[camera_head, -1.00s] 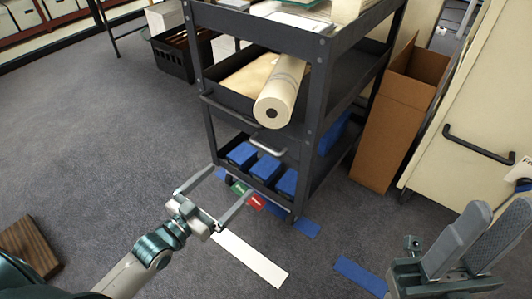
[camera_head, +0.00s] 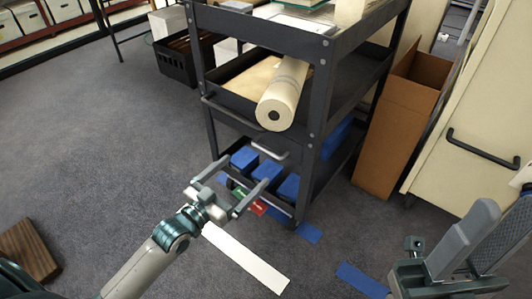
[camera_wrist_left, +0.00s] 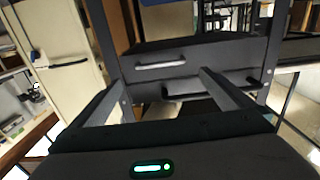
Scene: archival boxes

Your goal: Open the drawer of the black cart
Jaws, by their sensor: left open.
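The black cart (camera_head: 312,125) stands in the middle of the head view. Its dark drawer front (camera_wrist_left: 225,58) shows in the left wrist view, with a silver bar handle (camera_wrist_left: 160,66). The handle also shows in the head view (camera_head: 270,151), below the middle shelf. The drawer looks closed. My left gripper (camera_head: 247,171) is open and empty, in front of the cart's lower part and short of the handle. In the left wrist view its two fingers point at the drawer, apart from it. My right gripper (camera_head: 465,245) is at the lower right, away from the cart.
A cream paper roll (camera_head: 283,95) sticks out over the middle shelf. Blue boxes (camera_head: 265,172) sit on the bottom shelf. A tall open cardboard box (camera_head: 395,130) and a cream cabinet (camera_head: 470,120) stand right of the cart.

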